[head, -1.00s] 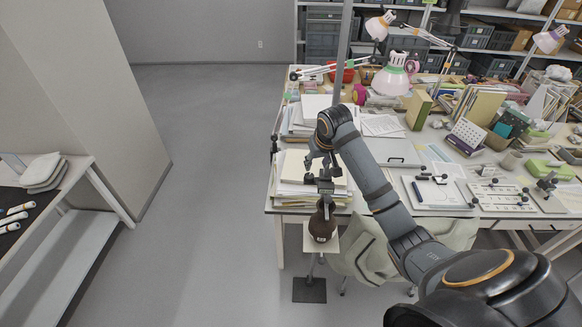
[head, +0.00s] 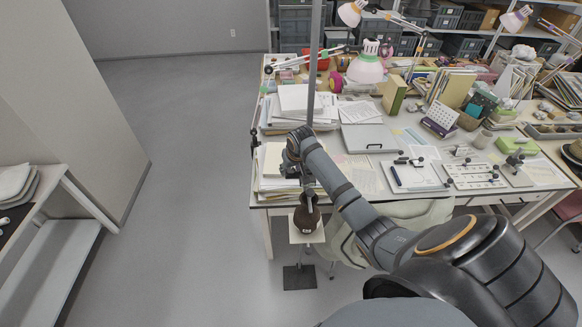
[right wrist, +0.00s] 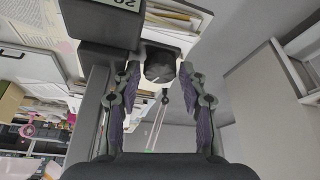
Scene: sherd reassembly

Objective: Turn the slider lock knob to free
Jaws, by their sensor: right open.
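My right gripper (head: 303,178) is at the front left edge of the worktable, by the slim upright post (head: 314,70) and just above a dark brown vessel (head: 306,217). In the right wrist view the right gripper (right wrist: 160,75) is open, its two fingers spread apart. A dark rounded part (right wrist: 160,65), likely the knob, shows between the fingertips; I cannot tell whether they touch it. A black block marked "20" (right wrist: 110,22) is beside the post (right wrist: 88,110). The knob's setting cannot be read. The head view hides the knob behind my wrist. My left gripper is not seen.
The vessel stands on a small pale platform (head: 296,236) above a dark floor plate (head: 299,277). Paper stacks (head: 270,185) lie close to my right wrist. A lamp (head: 366,68) and a chair with cloth (head: 400,222) are near.

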